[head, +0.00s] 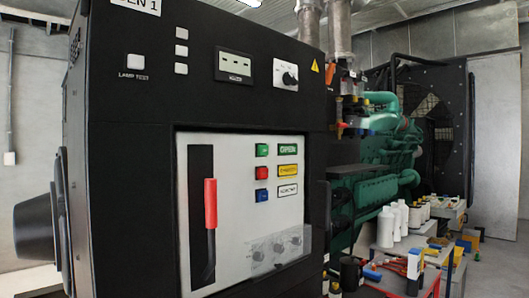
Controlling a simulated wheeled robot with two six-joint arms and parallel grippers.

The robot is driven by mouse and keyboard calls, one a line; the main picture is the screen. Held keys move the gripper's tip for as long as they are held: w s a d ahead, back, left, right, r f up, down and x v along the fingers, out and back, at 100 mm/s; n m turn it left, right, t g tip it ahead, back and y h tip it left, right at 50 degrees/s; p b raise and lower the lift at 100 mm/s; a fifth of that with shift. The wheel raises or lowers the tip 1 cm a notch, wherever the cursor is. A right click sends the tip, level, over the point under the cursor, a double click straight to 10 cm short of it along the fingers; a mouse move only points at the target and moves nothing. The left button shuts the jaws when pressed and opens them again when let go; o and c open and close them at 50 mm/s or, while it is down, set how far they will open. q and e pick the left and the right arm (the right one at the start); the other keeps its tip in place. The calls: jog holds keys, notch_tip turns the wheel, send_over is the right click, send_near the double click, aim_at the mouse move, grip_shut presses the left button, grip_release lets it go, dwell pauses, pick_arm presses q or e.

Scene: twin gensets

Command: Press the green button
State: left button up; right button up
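Nothing covers the green button. I see neither of my grippers in the head view.
A red-handled lever (210,203) stands out from the panel, left of the buttons. A rotary switch (286,75) is higher up. At right, white bottles (387,227) stand on a bench, with tools around them and a green engine (370,170) behind.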

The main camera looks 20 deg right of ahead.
grip_shut()
dwell(1.6)
